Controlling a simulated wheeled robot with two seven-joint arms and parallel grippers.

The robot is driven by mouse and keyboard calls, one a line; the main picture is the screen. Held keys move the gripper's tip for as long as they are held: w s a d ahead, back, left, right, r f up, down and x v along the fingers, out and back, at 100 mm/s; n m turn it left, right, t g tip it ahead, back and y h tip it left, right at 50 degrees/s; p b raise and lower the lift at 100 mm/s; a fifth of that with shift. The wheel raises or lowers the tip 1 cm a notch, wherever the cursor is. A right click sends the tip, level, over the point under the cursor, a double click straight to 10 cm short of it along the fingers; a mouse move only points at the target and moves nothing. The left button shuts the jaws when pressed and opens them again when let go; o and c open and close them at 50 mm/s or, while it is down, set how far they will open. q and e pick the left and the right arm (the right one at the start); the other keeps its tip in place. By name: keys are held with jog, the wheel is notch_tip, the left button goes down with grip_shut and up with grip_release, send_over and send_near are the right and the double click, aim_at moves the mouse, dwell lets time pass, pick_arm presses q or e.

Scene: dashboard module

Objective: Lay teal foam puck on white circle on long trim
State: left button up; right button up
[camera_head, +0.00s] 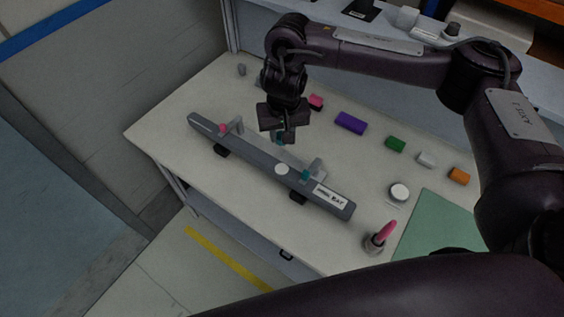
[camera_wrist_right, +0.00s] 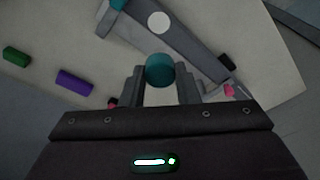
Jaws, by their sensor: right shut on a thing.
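The long trim (camera_head: 250,157) is a dark grey bar lying diagonally on the table, on small dark supports. Its white circle (camera_head: 282,169) is bare and also shows in the right wrist view (camera_wrist_right: 159,22). My right gripper (camera_head: 282,137) is shut on the teal foam puck (camera_wrist_right: 160,70), which sits between the two fingertips. In the head view the puck is mostly hidden by the gripper. My left gripper is not in view.
Two grey brackets, one with a teal piece (camera_head: 305,174), stand on the trim. Pink (camera_head: 316,102), purple (camera_head: 350,123), green (camera_head: 395,144), white (camera_head: 426,159) and orange (camera_head: 459,176) pieces line the back. A white-topped cylinder (camera_head: 399,191) and pink-tipped item (camera_head: 381,236) stand right, near a green mat (camera_head: 440,225).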

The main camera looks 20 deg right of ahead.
jog(key=b, duration=0.3)
send_over(281, 168)
jog(key=f, duration=0.9)
jog(key=shift+s+f, duration=0.25)
jog(key=shift+s, duration=0.05)
notch_tip(281, 168, down, 4)
jog(key=shift+r+b, duration=0.1)
jog(key=shift+b, duration=0.85)
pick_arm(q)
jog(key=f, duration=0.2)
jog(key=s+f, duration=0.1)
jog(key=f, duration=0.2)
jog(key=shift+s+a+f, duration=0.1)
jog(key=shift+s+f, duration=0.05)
pick_arm(e)
jog(key=shift+d+r, duration=0.1)
jog(key=o, duration=0.9)
